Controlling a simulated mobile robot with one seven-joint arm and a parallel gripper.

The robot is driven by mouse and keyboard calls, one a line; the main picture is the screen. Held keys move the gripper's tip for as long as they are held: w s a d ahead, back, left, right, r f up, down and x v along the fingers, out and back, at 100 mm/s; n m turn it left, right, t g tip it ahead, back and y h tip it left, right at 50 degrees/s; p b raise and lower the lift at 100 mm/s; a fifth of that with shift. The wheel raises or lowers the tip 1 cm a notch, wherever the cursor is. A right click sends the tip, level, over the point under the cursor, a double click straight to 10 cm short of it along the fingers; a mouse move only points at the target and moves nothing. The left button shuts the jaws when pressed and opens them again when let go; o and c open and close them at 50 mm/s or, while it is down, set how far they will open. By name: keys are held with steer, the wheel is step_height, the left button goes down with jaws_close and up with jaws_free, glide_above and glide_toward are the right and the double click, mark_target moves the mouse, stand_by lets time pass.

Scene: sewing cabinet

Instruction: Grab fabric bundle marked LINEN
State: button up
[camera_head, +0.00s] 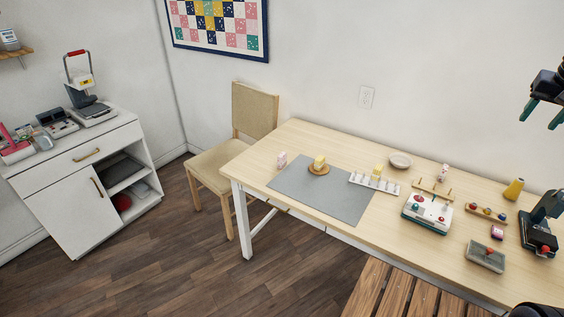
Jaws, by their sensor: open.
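I cannot make out the word LINEN on anything, and I cannot tell which thing is the linen bundle. Small blocky items stand on the table (262,152): a pink-and-white one (282,158) at the left, a yellow one (319,161) on a round wooden coaster (318,171) on the grey mat (340,198), another yellow one (378,169) by a white pegged rack (373,184), and a pale pink one (444,172) farther right. My gripper (540,121) is at the upper right edge, open and empty, its green fingers pointing down, apart from these items.
A white cabinet (73,165) is at left. A slatted wooden surface (400,297) is in front.

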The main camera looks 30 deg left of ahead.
steer(key=w+a, duration=0.9)
steer(key=a, duration=0.1)
steer(key=w+a+f, duration=0.3)
steer(key=w+a, duration=0.1)
steer(key=a, duration=0.6)
steer(key=w+a+f, duration=0.3)
steer(key=w+a, duration=0.1)
steer(key=a, duration=0.7)
steer(key=n, duration=0.1)
glide_above(281, 156)
steer(key=s, duration=0.3)
step_height(281, 156, down, 33)
steer(key=x, duration=1)
steer(key=shift+w+f, duration=0.15)
steer(key=shift+w, duration=0.3)
steer(key=c, duration=1)
steer(key=shift+c, duration=0.2)
